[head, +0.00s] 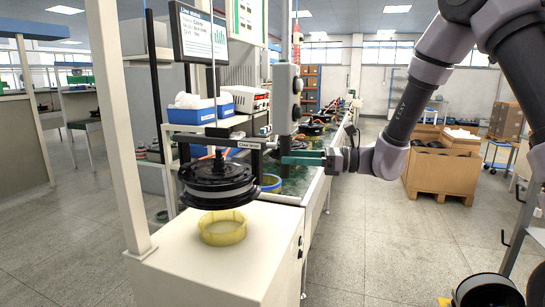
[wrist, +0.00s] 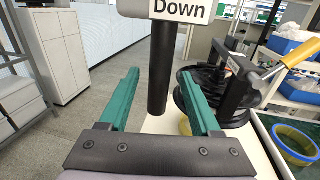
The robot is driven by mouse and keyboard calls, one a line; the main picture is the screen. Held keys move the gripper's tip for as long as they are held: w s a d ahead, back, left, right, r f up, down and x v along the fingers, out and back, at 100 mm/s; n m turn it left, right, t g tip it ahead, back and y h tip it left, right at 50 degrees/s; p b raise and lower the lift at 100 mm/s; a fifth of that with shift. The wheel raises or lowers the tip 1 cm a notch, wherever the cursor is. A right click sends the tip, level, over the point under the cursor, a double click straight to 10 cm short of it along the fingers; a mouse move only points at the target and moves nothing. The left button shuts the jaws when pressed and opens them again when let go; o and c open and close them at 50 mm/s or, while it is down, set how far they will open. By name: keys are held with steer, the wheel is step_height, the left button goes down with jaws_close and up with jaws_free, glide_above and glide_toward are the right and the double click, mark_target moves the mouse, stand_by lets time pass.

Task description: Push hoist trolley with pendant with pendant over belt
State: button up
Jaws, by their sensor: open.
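The grey pendant (head: 287,95) hangs upright left of my arm. Its black lower handle (wrist: 161,80) shows in the wrist view below a white "Down" label (wrist: 181,10). My gripper (head: 300,158) has green fingers, open at the handle. In the wrist view the gripper (wrist: 159,76) has one finger on each side of the handle, with visible gaps. A black hub motor (head: 217,182) hangs from the hoist just left of the pendant, above a yellow ring (head: 222,230) on a white cabinet. The belt (head: 295,182) runs behind, partly hidden. The trolley above is not clearly visible.
A white post (head: 115,120) stands left of the cabinet (head: 215,275). Blue bins (head: 195,115) and a screen (head: 199,35) are behind the motor. A cardboard crate (head: 440,172) stands at the right. The floor between the belt and crate is clear.

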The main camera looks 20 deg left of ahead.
steer(key=a, duration=0.5)
steer(key=shift+s+a, duration=0.1)
steer(key=shift+s, duration=0.2)
jaws_close()
stand_by(1.1)
